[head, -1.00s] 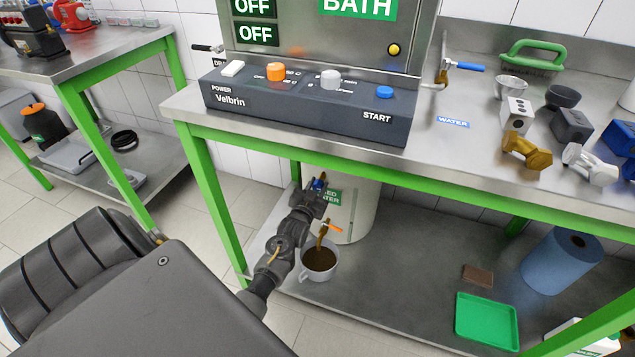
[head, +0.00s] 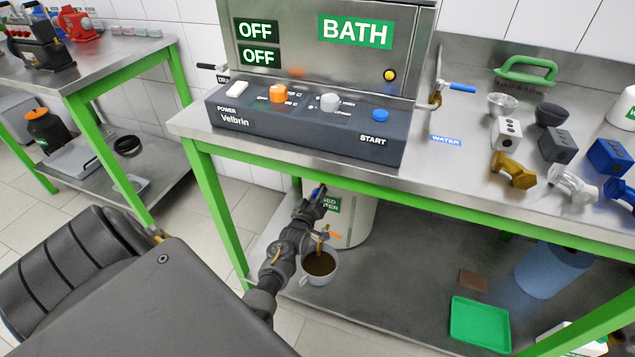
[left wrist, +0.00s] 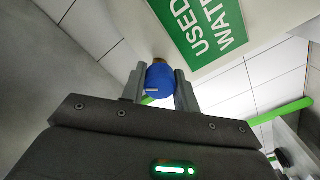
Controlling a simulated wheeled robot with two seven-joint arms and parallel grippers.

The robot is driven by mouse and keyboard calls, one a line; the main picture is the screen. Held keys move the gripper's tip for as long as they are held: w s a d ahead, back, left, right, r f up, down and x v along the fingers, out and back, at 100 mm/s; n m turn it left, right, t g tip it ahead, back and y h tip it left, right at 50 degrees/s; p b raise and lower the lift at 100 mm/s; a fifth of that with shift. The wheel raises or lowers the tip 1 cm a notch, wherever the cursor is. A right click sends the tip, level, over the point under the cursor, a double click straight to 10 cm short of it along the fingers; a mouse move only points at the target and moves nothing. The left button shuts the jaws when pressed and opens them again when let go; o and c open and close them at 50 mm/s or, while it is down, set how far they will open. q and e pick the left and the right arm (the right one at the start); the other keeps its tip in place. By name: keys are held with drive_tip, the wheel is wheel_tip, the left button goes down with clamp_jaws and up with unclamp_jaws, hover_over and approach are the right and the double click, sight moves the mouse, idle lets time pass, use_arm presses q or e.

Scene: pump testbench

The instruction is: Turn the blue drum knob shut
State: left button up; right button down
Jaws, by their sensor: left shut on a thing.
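The blue drum knob (left wrist: 160,82) shows in the left wrist view between my two fingers, in front of the drum with the green "USED WATER" label (left wrist: 200,30). My left gripper (left wrist: 160,90) is shut on the knob. In the head view the left gripper (head: 316,194) reaches under the bench to the white drum (head: 358,215), and only a bit of blue shows at its tips. A brass spout with an orange tip (head: 324,234) sits above a white mug (head: 320,268) holding brown liquid. My right gripper is not seen.
The green-legged bench top (head: 450,165) lies above the arm, with the Velbrin bath unit (head: 300,128) on it. The lower shelf (head: 400,270) holds a green tray (head: 480,323), a brown block (head: 473,280) and a blue roll (head: 552,270). A green table leg (head: 218,210) stands left of my arm.

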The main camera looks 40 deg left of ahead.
use_arm(q)
drive_tip(key=n+p, duration=0.1)
drive_tip(key=n, duration=0.2)
drive_tip(key=shift+n, duration=0.4)
drive_tip(key=shift+n+p, duration=0.55)
drive_tip(key=shift+n, duration=1.15)
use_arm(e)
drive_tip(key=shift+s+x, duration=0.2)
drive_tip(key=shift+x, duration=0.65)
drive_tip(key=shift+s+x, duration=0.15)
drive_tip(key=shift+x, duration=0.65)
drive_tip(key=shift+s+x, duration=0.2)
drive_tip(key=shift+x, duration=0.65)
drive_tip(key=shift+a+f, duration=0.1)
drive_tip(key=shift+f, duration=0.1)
use_arm(q)
drive_tip(key=o, duration=1)
drive_tip(key=shift+s+d, duration=0.1)
drive_tip(key=shift+s, duration=0.15)
drive_tip(key=p+v, duration=0.2)
drive_tip(key=v, duration=0.8)
drive_tip(key=shift+s+d, duration=0.1)
drive_tip(key=shift+s, duration=0.05)
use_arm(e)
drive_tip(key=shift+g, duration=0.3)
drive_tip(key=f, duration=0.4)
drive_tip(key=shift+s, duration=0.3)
